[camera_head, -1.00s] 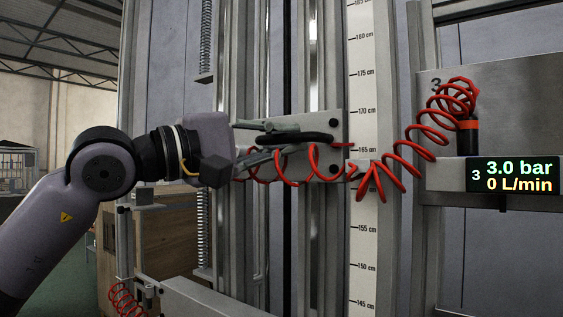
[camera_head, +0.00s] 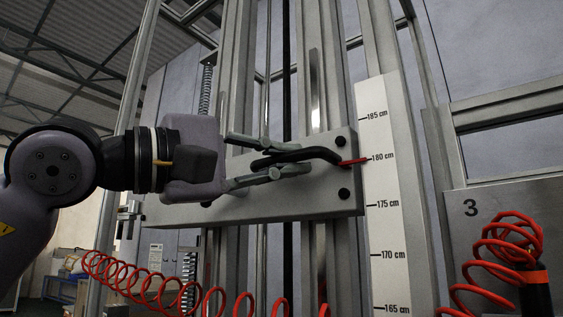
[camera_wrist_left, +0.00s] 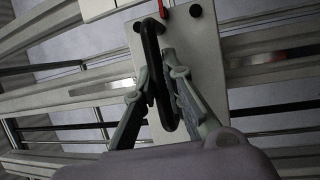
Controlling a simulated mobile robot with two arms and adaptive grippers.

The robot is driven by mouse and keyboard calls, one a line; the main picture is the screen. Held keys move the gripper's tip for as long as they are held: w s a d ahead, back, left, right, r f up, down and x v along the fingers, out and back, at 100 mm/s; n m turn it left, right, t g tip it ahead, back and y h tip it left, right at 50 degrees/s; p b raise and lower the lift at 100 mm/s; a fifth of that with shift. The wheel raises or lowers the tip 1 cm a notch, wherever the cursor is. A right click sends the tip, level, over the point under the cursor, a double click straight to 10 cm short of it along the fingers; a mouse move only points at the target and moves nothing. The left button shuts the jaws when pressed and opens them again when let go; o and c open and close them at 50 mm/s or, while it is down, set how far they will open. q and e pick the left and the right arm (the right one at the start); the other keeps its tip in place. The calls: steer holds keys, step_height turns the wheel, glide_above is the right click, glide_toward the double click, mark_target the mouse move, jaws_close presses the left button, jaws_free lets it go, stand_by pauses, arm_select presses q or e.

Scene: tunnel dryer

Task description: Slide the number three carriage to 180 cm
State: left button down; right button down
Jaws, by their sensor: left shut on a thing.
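The number three carriage (camera_head: 322,197) is a grey plate with dark bolts on vertical rails. Its black handle (camera_head: 318,153) is held between the fingers of my left gripper (camera_head: 272,160), which is shut on it. The handle (camera_wrist_left: 152,62) and the plate (camera_wrist_left: 202,55) also show in the left wrist view, with my left gripper (camera_wrist_left: 160,82) around the handle. A red pointer (camera_head: 354,161) on the carriage's right side lies at about the 180 cm mark of the white scale (camera_head: 383,228). My right gripper is not in view.
A red coiled hose (camera_head: 150,290) hangs below the carriage and rises at the right to a fitting (camera_head: 535,290) on a panel marked 3 (camera_head: 500,205). Upright metal rails (camera_head: 240,60) flank the carriage. The scale above the pointer is clear.

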arm_select(q)
steer(key=c, duration=1.9)
jaws_free()
steer(key=shift+r, duration=0.1)
steer(key=shift+s+a, duration=0.15)
steer(key=shift+a, duration=0.05)
steer(key=v, duration=1.1)
steer(key=shift+s+a, duration=0.15)
steer(key=shift+a, duration=0.1)
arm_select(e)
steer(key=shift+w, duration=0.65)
